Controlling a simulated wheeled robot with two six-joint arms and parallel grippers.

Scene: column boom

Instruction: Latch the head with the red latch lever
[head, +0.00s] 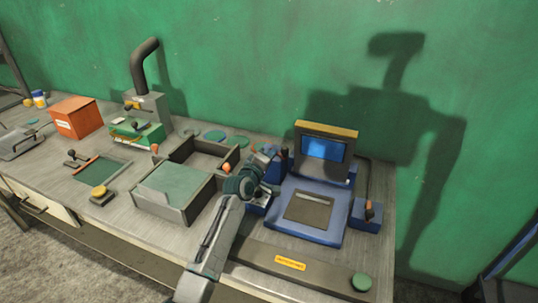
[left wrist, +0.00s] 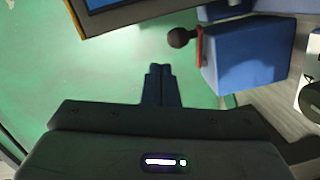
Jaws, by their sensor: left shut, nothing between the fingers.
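The blue machine's head (head: 325,165) stands tilted up at the back of its base, with a blue screen and a yellow top edge. Its screen corner shows at the top left of the left wrist view (left wrist: 105,5). A lever with a dark ball knob and a red strip (left wrist: 199,47) stands against a blue block (left wrist: 245,55) in the left wrist view. A dark knob with a little red (head: 283,154) shows left of the head. My left gripper (head: 272,178) is at the machine's left side; its fingers (left wrist: 160,72) are shut and empty, apart from the lever. My right gripper is out of view.
The blue base (head: 328,233) carries a grey plate. A green button (head: 361,282) is at the front. The green wall closes the back.

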